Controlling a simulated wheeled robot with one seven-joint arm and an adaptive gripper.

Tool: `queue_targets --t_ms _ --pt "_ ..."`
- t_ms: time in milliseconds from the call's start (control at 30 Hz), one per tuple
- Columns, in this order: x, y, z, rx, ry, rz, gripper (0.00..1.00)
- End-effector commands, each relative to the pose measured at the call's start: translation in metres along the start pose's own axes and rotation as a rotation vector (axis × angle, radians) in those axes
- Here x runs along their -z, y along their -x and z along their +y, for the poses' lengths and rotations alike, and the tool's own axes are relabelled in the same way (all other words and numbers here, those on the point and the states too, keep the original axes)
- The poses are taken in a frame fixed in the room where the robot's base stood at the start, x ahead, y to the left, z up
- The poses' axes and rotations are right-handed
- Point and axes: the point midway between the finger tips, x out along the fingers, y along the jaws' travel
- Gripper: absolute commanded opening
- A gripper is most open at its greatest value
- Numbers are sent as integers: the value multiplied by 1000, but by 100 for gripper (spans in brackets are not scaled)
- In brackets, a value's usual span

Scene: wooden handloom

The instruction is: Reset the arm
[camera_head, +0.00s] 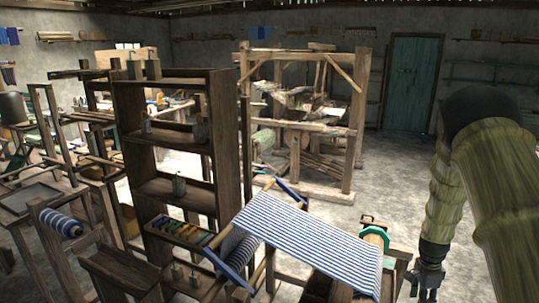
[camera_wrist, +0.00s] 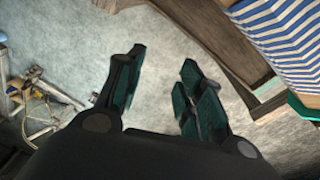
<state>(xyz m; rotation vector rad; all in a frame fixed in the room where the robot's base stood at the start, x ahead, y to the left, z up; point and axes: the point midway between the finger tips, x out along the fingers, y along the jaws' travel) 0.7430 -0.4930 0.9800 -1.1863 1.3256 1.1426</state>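My arm comes in from the right edge of the head view and hangs downward. My gripper (camera_head: 424,290) is at the bottom right of the head view, to the right of the loom with the striped cloth. In the wrist view my gripper (camera_wrist: 158,90) shows two dark green-padded fingers spread apart, with bare grey floor between them. It holds nothing. Blue and white striped cloth (camera_head: 311,236) is stretched over the near loom, and it also shows at the top right of the wrist view (camera_wrist: 285,40). The fingers are apart from the loom's wood.
A dark wooden shelf (camera_head: 166,188) stands left of the cloth. A large wooden loom frame (camera_head: 357,120) stands behind, and a green door (camera_head: 412,85) is in the back wall. Wooden pieces (camera_wrist: 45,95) lie at the wrist view's left. Open floor (camera_head: 385,170) lies beyond my gripper.

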Motion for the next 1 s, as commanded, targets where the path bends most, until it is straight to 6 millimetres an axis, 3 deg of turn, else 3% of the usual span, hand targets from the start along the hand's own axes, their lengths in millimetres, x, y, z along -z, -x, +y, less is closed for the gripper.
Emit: queue_targets --t_ms 267,400,500,600,700,1000 --pt "-70 -108 103 -33 422 44 38" --pt "-112 -156 173 -41 700 49 38" --pt "-142 -178 229 -39 898 39 38" --pt "-168 -188 282 -26 1080 25 38" --pt "-189 -191 323 -9 1221 9 38" --pt "-231 -183 405 44 1504 -35 38"
